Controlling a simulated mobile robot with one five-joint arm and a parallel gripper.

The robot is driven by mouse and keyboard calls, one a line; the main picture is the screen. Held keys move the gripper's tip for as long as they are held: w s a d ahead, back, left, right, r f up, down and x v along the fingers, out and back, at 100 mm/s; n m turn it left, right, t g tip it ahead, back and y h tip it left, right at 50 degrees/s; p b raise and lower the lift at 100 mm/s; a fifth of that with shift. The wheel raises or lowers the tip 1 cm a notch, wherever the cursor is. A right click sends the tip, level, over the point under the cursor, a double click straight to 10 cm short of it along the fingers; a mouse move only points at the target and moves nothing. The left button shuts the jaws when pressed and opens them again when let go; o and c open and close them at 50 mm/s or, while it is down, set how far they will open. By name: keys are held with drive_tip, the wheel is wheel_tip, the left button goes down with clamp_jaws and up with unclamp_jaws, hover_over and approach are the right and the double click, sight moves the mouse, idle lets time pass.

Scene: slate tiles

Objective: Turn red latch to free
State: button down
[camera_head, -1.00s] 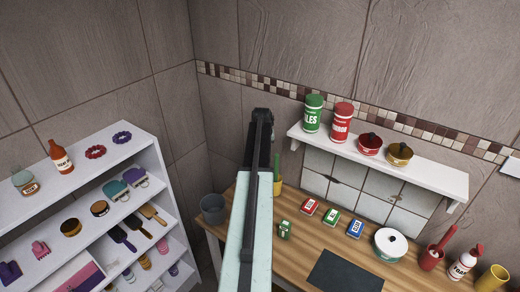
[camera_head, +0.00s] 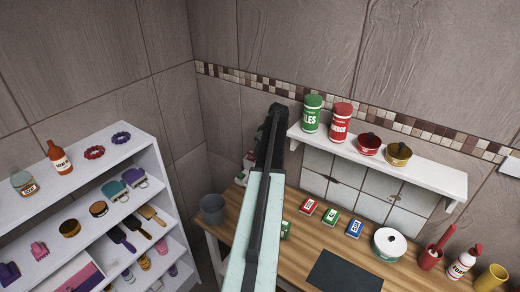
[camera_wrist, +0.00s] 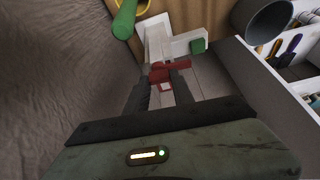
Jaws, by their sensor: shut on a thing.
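In the wrist view the red latch (camera_wrist: 174,71) lies across a pale fixture (camera_wrist: 155,38). A green block (camera_wrist: 198,45) sits at the end of the fixture's side arm. My gripper (camera_wrist: 163,84) has its two dark fingers at the latch, shut on it. The finger contact is small and dark in the picture. In the head view my arm hides the gripper and most of the fixture. Only a pale part of the fixture (camera_head: 248,158) shows left of the arm, too small to read the latch's angle.
A grey bucket (camera_head: 212,208) stands at the table's left end. A green rod (camera_wrist: 124,20) in a yellow pot is close to the fixture. Small boxes, a dark mat (camera_head: 345,271) and a white roll (camera_head: 389,244) lie right of my arm. A white shelf unit (camera_head: 140,150) stands left.

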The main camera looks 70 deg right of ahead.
drive_tip(key=shift+s+n, duration=0.15)
drive_tip(key=shift+n, duration=0.35)
drive_tip(key=c, duration=1.1)
unclamp_jaws()
